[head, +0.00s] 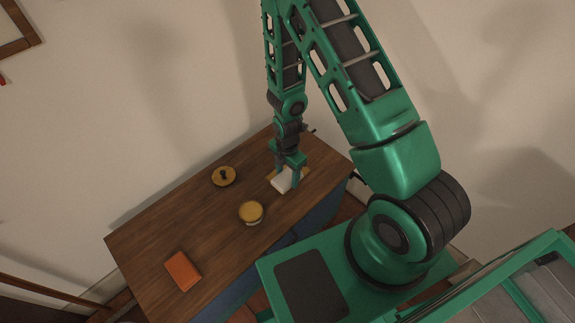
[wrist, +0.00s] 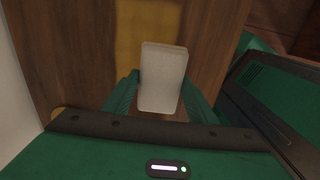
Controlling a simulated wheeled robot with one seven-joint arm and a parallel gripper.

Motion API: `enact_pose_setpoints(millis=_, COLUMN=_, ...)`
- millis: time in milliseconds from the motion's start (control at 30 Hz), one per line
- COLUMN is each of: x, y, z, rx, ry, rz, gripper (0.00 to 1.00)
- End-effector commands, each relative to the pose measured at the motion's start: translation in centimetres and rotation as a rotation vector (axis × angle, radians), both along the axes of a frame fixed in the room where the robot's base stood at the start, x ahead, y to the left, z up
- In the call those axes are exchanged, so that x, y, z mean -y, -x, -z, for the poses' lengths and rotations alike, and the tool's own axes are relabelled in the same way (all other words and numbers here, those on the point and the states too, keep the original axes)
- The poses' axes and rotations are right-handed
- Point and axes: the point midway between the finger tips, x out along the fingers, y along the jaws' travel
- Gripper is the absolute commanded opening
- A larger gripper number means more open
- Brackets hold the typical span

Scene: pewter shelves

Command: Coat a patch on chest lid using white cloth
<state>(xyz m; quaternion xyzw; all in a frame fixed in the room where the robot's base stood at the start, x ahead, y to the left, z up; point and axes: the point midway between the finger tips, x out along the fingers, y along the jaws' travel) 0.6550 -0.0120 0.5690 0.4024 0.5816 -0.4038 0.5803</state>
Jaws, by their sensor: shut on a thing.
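The white cloth (head: 283,182) is a pale folded block held in my gripper (head: 287,171), low over the right end of the wooden chest lid (head: 180,226). A yellow patch (head: 275,172) on the lid shows partly beside the cloth. In the wrist view the cloth (wrist: 162,78) sits between the two green fingers of my gripper (wrist: 160,95), which is shut on it. The yellow patch (wrist: 147,28) lies just beyond the cloth in that view. I cannot tell whether the cloth touches the lid.
A yellow-lidded round jar (head: 251,212) stands near the lid's front middle. A round yellow disc with a dark knob (head: 223,176) lies toward the back edge. An orange book-like block (head: 182,271) lies at the left end. The wall is close behind the chest.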

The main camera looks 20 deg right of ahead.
Motion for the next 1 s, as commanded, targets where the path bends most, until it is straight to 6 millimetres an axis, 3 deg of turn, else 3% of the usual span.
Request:
enact_pose_setpoints(millis=533, x=-0.8, y=0.0, z=-4.8, rx=0.001, ry=0.000, rz=-0.012, gripper=0.31)
enact_pose_setpoints(millis=1000, x=-1.0, y=0.0, z=-5.2, rx=0.000, ry=0.000, rz=-0.015, gripper=0.31)
